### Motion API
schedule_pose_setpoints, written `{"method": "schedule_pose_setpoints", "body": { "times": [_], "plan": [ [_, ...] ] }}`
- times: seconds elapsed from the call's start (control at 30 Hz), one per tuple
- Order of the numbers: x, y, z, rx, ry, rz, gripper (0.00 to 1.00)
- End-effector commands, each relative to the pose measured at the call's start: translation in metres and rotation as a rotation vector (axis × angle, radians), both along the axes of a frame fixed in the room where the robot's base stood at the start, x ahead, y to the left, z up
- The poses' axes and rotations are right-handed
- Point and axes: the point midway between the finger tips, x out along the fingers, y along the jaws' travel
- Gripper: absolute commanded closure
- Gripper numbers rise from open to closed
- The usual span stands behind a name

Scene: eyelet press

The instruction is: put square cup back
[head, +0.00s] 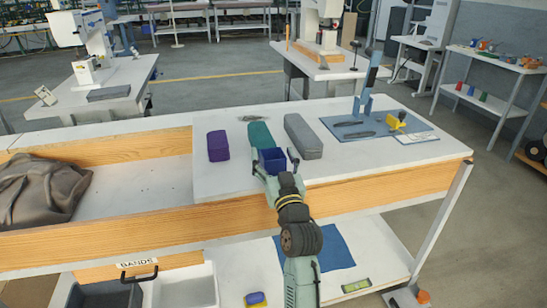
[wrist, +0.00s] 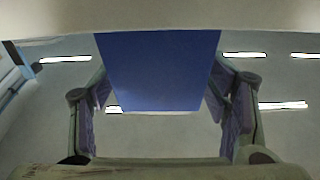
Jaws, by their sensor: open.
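A dark blue square cup (head: 272,160) stands at the front part of the white table top in the head view. My gripper (head: 276,167) is at the cup, with a finger on either side of it. My gripper hides the cup's lower front.
A blue mat (head: 350,122) with tools lies to the right. A brown cloth bag (head: 40,190) lies at left. Bare table separates the grey block and mat.

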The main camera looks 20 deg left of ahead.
Motion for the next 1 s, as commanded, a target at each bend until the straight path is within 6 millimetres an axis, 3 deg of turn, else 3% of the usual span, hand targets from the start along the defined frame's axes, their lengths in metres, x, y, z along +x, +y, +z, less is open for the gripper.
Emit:
{"method": "schedule_pose_setpoints", "body": {
  "times": [0.33,0.8,1.0],
  "plan": [
    [-0.004,-0.003,0.000,0.001,0.001,-0.001,0.31],
    [-0.079,-0.055,-0.023,0.001,0.000,-0.003,0.31],
    [-0.095,-0.064,-0.025,0.000,0.000,0.000,0.31]
  ]
}}
